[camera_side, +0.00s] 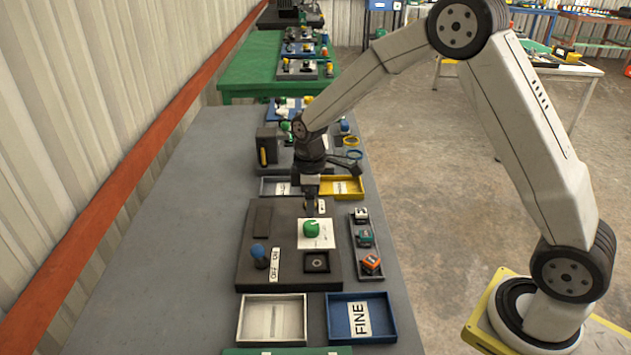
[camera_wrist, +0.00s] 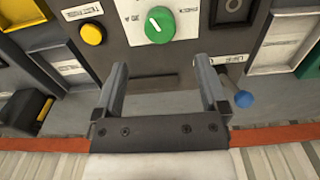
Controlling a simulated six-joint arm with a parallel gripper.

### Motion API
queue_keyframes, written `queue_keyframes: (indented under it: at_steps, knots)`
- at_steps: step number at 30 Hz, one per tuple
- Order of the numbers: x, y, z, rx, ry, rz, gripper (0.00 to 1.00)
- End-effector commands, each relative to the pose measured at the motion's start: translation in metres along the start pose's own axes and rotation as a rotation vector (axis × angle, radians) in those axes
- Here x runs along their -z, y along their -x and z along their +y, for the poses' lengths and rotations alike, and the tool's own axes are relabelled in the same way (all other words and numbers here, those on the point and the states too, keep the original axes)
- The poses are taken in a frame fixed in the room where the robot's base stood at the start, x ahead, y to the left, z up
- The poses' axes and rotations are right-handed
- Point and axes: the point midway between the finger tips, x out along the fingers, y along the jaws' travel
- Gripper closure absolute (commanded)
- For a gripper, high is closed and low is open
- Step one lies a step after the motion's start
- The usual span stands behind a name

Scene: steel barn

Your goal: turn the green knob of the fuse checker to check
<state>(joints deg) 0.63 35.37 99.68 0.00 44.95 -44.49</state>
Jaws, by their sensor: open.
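The fuse checker (camera_side: 290,275) is a dark board on the grey bench. Its round green knob (camera_side: 311,229) sits on a white plate (camera_side: 325,243). In the wrist view the green knob (camera_wrist: 160,30) has a white pointer mark, and the plate's small labels are too small to read. My gripper (camera_side: 311,209) hangs over the far part of the board, close behind the knob in the side view. In the wrist view my gripper (camera_wrist: 160,75) is open and empty. The knob is beyond the fingertips, not between them; no contact shows.
A blue-tipped lever (camera_side: 258,252) stands by an OFF/ON label (camera_side: 275,264). A square socket (camera_side: 316,262) is near the knob. A fuse tray (camera_side: 360,272) lies right. A pale tray (camera_side: 240,322) and blue FINE tray (camera_side: 388,335) lie in front; a yellow tray (camera_side: 341,187) lies behind.

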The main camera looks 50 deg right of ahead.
Motion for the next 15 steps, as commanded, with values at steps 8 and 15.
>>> queue_keyframes:
  at_steps: [8,15]
  knots:
    - [-0.001,-0.018,-0.001,0.002,-0.001,-0.002,0.07]
    - [-0.001,-0.047,-0.001,0.002,-0.001,-0.002,0.07]
